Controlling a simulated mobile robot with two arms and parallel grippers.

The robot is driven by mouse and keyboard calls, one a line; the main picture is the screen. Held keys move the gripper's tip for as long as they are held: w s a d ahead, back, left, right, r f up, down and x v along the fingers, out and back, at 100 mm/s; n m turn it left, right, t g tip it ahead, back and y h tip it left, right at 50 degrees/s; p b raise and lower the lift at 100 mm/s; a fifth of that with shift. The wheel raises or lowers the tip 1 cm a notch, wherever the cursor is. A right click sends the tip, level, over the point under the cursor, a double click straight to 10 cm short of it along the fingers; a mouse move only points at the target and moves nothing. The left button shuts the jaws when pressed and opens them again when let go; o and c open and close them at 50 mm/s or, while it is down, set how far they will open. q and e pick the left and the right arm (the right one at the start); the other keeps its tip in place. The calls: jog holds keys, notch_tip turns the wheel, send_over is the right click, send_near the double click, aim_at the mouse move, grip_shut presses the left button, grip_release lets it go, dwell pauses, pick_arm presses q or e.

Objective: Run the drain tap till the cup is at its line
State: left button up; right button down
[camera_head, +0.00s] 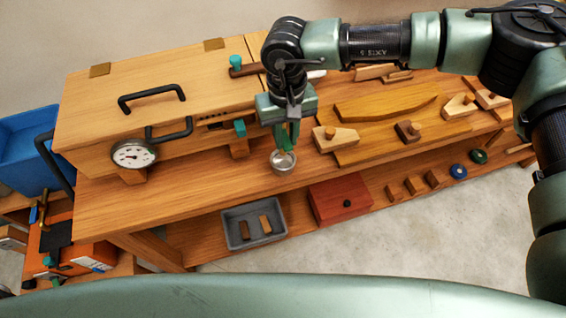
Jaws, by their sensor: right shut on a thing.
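A small silvery metal cup (283,162) is at the front part of the wooden bench, right of the long wooden box (190,95). My right gripper (286,146) comes down from above and is shut on the cup at its rim. The cup looks upright; its line and any liquid in it are too small to make out. A small teal tap handle (239,128) shows low on the front right end of the box, left of the gripper. Whether it is open cannot be told. My left gripper is not in view.
Another teal knob (236,62) stands at the box's right end. A round gauge (134,153) is on the box front. Wooden blocks and a plank (385,102) lie right of the cup. A grey tray (228,230) and red box (340,198) are on the lower shelf.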

jog(key=shift+w+d+f+n+b, duration=0.1)
jog(key=shift+w+d+n+b, duration=0.15)
jog(key=shift+n+b, duration=0.45)
jog(key=shift+w+d+n+b, duration=0.35)
jog(key=shift+n+b, duration=0.85)
jog(key=shift+n, duration=0.1)
jog(key=shift+w+d+n+b, duration=0.3)
jog(key=shift+d+n+b, duration=0.05)
jog(key=shift+n+b, duration=0.9)
jog(key=shift+w+d+n+b, duration=0.35)
jog(key=shift+n+b, duration=0.75)
jog(key=shift+n, duration=0.25)
jog(key=shift+r, duration=0.2)
jog(key=shift+s+f, duration=0.2)
jog(key=shift+f, duration=0.05)
dwell(3.0)
